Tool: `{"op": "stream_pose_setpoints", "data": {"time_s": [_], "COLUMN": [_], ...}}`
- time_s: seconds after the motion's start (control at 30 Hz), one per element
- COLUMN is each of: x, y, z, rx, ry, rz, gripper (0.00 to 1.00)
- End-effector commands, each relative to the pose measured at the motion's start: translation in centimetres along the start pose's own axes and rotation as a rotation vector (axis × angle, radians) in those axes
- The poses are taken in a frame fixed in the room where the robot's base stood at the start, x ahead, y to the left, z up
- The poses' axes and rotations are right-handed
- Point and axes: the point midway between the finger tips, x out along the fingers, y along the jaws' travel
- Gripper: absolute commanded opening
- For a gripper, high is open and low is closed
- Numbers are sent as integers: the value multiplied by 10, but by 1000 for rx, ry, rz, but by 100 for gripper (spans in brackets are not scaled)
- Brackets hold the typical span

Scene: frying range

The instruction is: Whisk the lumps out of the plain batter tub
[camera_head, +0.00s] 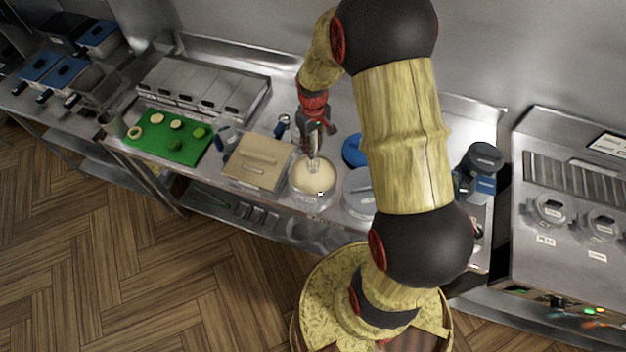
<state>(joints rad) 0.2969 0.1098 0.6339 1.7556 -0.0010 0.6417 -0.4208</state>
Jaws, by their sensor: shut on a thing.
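A round clear tub of pale batter (304,187) stands near the front edge of the steel counter. My gripper (315,139) is above the tub, pointing down. It is shut on a wire whisk (315,163), whose lower end reaches down to the batter. How deep the whisk goes, and whether there are lumps in the batter, is too small to tell.
A green board (168,137) with several cut pieces lies further left. Steel lidded bins (205,85) line the back.

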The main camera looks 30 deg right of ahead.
Motion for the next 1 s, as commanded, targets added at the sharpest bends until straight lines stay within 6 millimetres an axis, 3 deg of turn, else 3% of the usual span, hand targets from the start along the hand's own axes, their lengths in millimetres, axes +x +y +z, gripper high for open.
{"op": "stream_pose_setpoints", "data": {"time_s": [0.43, 1.0], "x": [-3, -50], "y": [0, 0], "z": [0, 0], "rx": [0, 0], "ry": [1, 2], "rz": [0, 1], "gripper": [0, 0]}}
